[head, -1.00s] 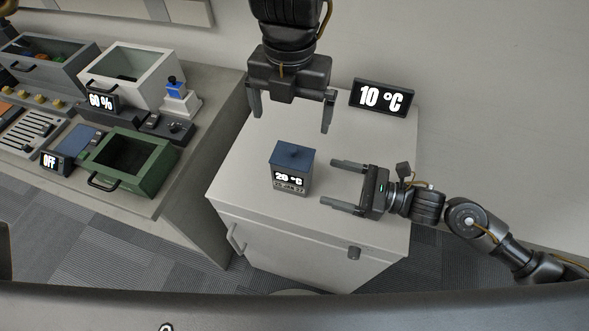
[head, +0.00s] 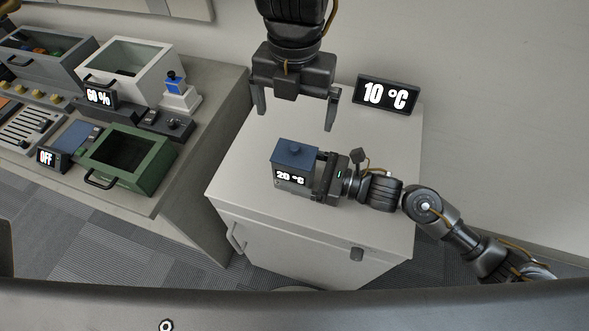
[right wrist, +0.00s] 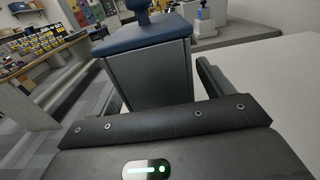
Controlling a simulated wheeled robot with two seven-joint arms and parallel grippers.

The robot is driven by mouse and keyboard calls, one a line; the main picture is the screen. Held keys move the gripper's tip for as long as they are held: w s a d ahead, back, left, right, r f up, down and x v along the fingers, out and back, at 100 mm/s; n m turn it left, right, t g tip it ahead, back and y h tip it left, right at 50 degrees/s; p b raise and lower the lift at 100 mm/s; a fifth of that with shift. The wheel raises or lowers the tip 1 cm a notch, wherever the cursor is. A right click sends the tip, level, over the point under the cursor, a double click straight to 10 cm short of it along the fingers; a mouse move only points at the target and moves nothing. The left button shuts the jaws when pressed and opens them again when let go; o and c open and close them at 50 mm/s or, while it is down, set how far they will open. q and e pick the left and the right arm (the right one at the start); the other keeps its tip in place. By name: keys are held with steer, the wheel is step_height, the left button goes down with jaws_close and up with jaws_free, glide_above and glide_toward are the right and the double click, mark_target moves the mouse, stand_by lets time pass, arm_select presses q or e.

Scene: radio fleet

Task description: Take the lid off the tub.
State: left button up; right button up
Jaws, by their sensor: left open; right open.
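The tub (head: 292,178) is a small grey box with a "20 °C" display on its front, standing upright on the white cabinet top. Its blue lid (head: 294,154) with a small knob sits on top; both tub (right wrist: 150,78) and lid (right wrist: 143,35) also show in the right wrist view. My right gripper (head: 312,173) is open, with its fingers on either side of the tub below the lid. Whether they touch it I cannot tell. My left gripper (head: 296,112) is open and empty, pointing down above the cabinet behind the tub.
A black "10 °C" display (head: 387,95) stands at the back right of the white cabinet (head: 245,165). A counter at left holds a green open drawer box (head: 152,160), a white box (head: 150,62) and several controls. The cabinet top left of the tub is clear.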

steer(key=shift+w+a, duration=0.1)
steer(key=shift+a, duration=0.25)
steer(key=shift+w+a, duration=0.15)
steer(key=shift+a, duration=0.05)
